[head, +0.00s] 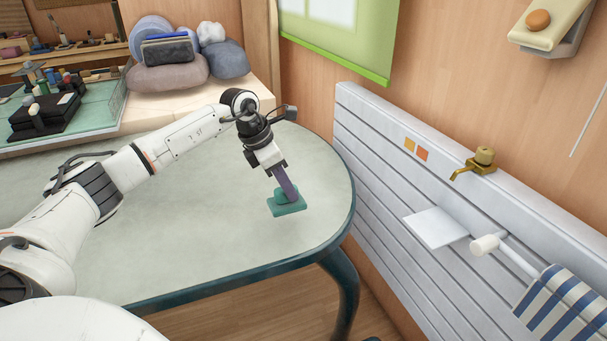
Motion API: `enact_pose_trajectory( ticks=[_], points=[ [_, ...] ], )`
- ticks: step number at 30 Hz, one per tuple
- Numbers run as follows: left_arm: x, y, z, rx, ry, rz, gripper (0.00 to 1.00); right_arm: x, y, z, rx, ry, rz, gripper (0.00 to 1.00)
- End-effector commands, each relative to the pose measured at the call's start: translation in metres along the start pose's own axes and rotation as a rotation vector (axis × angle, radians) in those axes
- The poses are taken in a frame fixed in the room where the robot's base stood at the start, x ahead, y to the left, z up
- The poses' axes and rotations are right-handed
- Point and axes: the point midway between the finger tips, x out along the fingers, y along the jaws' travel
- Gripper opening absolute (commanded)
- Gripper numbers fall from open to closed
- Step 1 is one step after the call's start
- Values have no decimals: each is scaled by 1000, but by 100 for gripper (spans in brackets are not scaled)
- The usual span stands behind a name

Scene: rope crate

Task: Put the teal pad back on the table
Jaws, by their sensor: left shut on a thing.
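The teal pad (289,206) is a small block with a flat base and a raised part on top. It is over the rounded right end of the table (190,225), close to the tabletop; I cannot tell whether it touches it. My left gripper (286,190) points down from above, with its purple-grey fingers at the raised part of the pad, and it is shut on the pad. The fingers hide some of the pad's top. My right gripper is not in view.
The tabletop around the pad is clear. Cushions (170,72) and a glass-topped case (75,110) stand behind the table. A white slatted panel (390,165) with a brass tap (476,162) and a small shelf (436,227) is to the right.

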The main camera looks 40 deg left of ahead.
Motion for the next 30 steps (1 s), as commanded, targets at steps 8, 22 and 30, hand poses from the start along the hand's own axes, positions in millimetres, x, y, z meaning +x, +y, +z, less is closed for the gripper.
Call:
enact_pose_trajectory(
  ticks=[8, 22, 30],
  points=[
    [-1, 1, -1, -3, 0, -5, 7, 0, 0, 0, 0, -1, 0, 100],
    [13, 1, -6, -4, 3, -6, 7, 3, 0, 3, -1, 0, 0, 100],
    [40, 0, -17, -3, 3, -6, 7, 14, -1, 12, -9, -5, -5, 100]
  ],
)
